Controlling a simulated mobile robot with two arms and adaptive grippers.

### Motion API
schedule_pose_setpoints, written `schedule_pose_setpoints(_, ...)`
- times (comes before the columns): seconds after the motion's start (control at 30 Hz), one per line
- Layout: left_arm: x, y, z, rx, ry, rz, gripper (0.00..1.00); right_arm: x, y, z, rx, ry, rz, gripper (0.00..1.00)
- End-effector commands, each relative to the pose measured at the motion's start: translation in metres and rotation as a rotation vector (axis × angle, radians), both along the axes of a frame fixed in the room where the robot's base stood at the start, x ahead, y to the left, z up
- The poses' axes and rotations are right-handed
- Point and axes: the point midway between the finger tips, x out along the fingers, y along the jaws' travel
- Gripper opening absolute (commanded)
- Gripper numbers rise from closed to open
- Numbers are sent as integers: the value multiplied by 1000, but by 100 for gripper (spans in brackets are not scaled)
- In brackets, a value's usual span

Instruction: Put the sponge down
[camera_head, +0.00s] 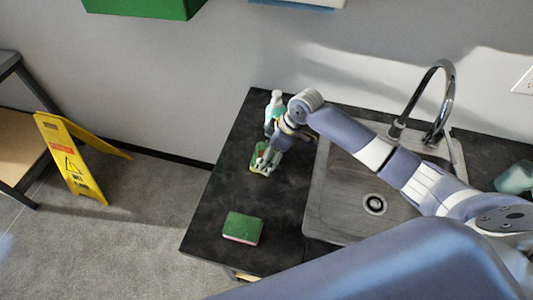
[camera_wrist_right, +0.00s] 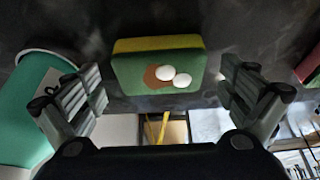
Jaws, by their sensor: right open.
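A yellow and green sponge (camera_head: 259,166) lies on the dark counter, left of the sink. In the right wrist view the sponge (camera_wrist_right: 130,75) shows a green face with a brown patch and two white round spots, and a yellow side. My right gripper (camera_head: 270,152) is just over it and partly hides it in the head view. In the right wrist view its fingers (camera_wrist_right: 162,88) are open on either side of the sponge, with a visible gap at each side. My left gripper is not in view.
A teal bottle (camera_head: 274,107) stands just behind the gripper. A second sponge (camera_head: 242,228), green with a reddish side, lies near the counter's front. The sink (camera_head: 330,205) with a tall tap (camera_head: 445,95) is to the right. A yellow floor sign (camera_head: 75,165) stands left.

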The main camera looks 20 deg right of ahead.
Motion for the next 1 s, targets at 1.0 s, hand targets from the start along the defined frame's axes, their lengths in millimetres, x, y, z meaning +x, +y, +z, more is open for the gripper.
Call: schedule_pose_setpoints(1.0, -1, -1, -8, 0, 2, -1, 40, -23, -35, 101, -1, 0, 0, 98)
